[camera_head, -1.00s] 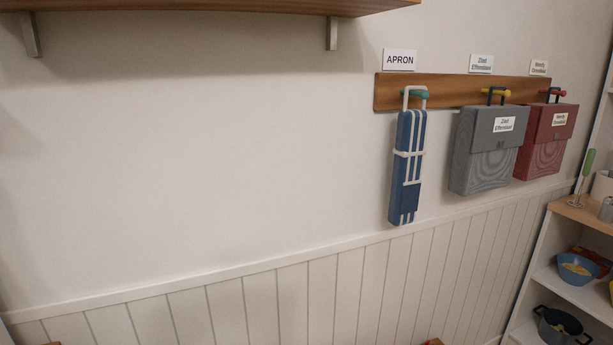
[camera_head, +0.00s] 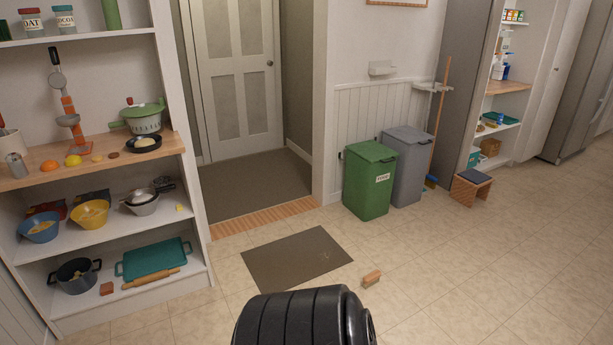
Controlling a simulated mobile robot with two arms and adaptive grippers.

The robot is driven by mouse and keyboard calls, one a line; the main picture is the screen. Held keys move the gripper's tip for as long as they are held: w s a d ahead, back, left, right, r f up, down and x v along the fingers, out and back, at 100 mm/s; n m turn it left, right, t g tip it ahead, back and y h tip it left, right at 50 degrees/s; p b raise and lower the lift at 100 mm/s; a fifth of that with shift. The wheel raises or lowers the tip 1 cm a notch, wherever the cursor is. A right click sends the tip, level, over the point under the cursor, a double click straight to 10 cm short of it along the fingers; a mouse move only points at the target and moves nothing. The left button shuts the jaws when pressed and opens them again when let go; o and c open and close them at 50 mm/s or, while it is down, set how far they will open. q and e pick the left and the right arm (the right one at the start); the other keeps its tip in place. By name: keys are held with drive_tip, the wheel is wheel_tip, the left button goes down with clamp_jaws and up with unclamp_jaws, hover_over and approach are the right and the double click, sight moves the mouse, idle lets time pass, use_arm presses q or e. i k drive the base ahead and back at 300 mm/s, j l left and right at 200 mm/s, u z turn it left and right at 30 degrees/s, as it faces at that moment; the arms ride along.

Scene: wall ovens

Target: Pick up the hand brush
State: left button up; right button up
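A small tan, block-shaped object (camera_head: 371,279) lies on the tiled floor, just right of the dark mat. It may be the hand brush, but it is too small to tell for sure. A black ribbed part of my own arm fills the bottom middle of the view, nearer than the object. Neither of my grippers shows in the view.
A dark mat (camera_head: 297,258) lies before the doorway. A green bin (camera_head: 370,185) and a grey bin (camera_head: 408,165) stand by the wall, with a broom (camera_head: 439,120) beside them. A stool (camera_head: 471,186) is farther right. Loaded shelves (camera_head: 120,285) stand left.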

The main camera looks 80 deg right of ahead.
sight(372, 278)
drive_tip(key=z, duration=3.3)
drive_tip(key=u, duration=0.45)
drive_tip(key=i+l+u, duration=0.5)
drive_tip(key=u, duration=0.15)
drive_tip(key=i+l+u, duration=0.15)
drive_tip(key=l+u, duration=0.15)
drive_tip(key=l, duration=0.2)
drive_tip(key=i+l+u, duration=0.15)
drive_tip(key=l+u, duration=0.2)
